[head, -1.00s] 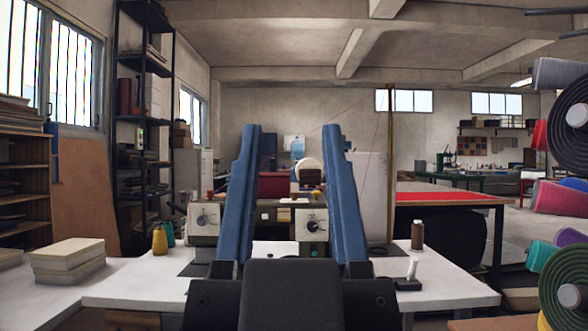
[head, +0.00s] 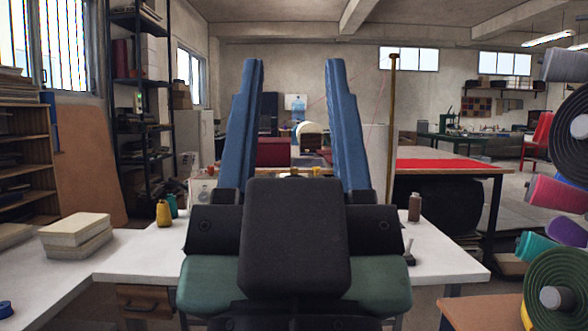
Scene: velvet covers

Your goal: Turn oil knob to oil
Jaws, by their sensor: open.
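My gripper (head: 295,66) is open and empty. Its two blue fingers point up and away in the middle of the head view, with a clear gap between them. A light-coloured machine (head: 202,188) stands on the white table behind the gripper. Only a small part of its left end shows, beside the left finger, and a bit of its top shows between the fingers. The black gripper body covers most of its front. I cannot make out the oil knob or its setting.
The white table (head: 440,258) holds a yellow thread cone (head: 163,213), a teal cone (head: 172,205) and a brown spool (head: 415,207). Stacked pale blocks (head: 76,236) lie at left. Fabric rolls (head: 558,193) crowd the right edge. A red-topped table (head: 450,164) stands behind.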

